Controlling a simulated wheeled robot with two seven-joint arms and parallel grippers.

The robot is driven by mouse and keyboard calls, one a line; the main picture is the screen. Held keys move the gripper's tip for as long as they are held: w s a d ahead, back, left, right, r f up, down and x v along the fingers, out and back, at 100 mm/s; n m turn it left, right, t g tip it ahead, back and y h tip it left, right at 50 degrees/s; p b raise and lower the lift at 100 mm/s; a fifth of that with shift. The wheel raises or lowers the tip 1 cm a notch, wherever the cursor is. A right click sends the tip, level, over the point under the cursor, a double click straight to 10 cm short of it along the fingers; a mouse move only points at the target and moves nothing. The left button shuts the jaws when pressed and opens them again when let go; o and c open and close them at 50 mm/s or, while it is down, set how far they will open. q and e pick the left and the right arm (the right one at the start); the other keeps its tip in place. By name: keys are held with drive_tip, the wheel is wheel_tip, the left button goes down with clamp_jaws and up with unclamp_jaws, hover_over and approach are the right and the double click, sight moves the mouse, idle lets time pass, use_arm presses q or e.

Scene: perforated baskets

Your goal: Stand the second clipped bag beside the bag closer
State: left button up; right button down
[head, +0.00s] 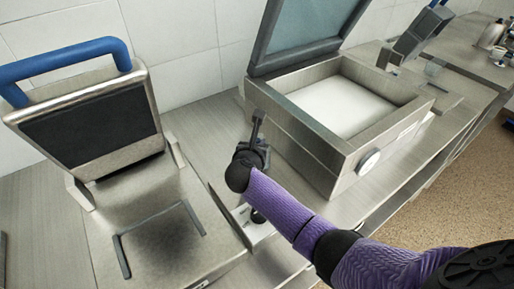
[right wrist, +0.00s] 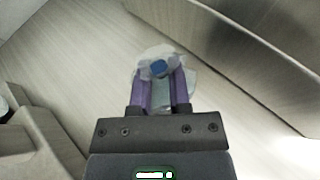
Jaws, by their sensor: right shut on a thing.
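My right gripper (right wrist: 161,84) is shut on a translucent bag with a blue clip at its top. The bag (right wrist: 150,53) shows in the right wrist view around and between the purple fingers, over the pale counter. In the head view my purple right arm reaches in from the lower right to the gap between two steel machines; the fingers and bag are hidden there. A small dark upright part and a white base (head: 262,233) show beside my wrist; I cannot tell whether they are the bag closer. My left gripper is out of view.
A steel machine with a blue handle (head: 75,60) stands at the left. An open-lidded steel chamber machine (head: 300,150) stands at the right. More equipment (head: 418,35) stands farther right. The counter strip between the machines is narrow.

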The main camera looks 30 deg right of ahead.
wheel_tip(320, 180, up, 17)
drive_tip(key=p, duration=0.4)
drive_tip(key=shift+p, duration=0.35)
